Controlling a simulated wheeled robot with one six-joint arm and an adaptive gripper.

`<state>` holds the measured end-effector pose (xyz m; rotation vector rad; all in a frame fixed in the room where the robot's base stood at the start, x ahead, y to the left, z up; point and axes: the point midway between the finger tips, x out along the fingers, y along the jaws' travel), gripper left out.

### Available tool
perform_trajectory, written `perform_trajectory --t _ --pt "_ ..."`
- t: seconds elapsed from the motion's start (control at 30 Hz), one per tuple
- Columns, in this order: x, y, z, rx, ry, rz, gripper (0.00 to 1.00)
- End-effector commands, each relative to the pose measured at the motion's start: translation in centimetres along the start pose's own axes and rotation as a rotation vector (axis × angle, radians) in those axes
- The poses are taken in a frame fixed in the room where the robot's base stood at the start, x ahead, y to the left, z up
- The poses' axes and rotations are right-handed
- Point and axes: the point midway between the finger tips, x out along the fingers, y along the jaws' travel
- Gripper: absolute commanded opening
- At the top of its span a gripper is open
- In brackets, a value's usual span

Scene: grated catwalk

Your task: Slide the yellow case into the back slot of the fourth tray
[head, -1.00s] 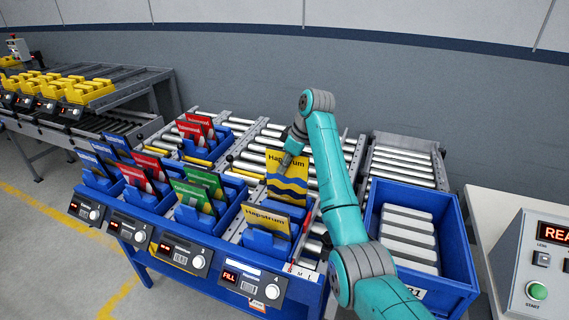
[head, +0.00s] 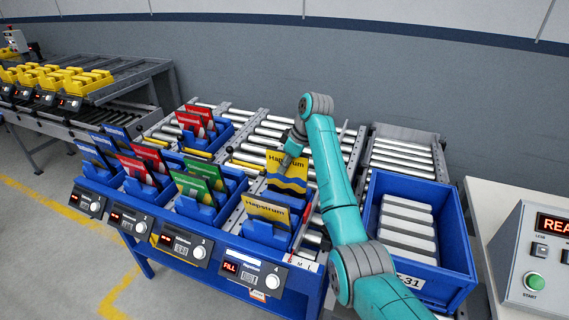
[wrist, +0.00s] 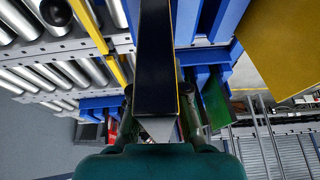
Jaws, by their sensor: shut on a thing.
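My gripper (head: 288,157) is shut on the top edge of a yellow case (head: 287,170) with blue waves and the word Hapstrum. The case is upright at the back of the fourth tray (head: 259,236), behind another yellow case (head: 266,212) that leans in the front slot. Its lower end is hidden behind the front case and tray parts, so I cannot tell how deep it sits. In the wrist view, my gripper (wrist: 157,122) holds the case edge-on as a dark slab (wrist: 155,60) with thin yellow edges.
Trays with green cases (head: 200,183), red cases (head: 143,160) and blue cases (head: 95,152) stand to the left. A blue crate (head: 436,277) of grey cases is at right, beside a control box (head: 540,262). Rollers (head: 400,160) lie behind.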

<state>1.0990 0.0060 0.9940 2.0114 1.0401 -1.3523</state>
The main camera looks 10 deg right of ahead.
Motion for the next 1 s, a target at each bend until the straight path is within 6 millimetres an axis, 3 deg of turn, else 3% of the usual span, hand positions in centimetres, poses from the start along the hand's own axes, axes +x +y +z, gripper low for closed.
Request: perform_trajectory --t 1.0 --pt "2.9 0.0 1.2 0.000 0.000 0.001 0.00"
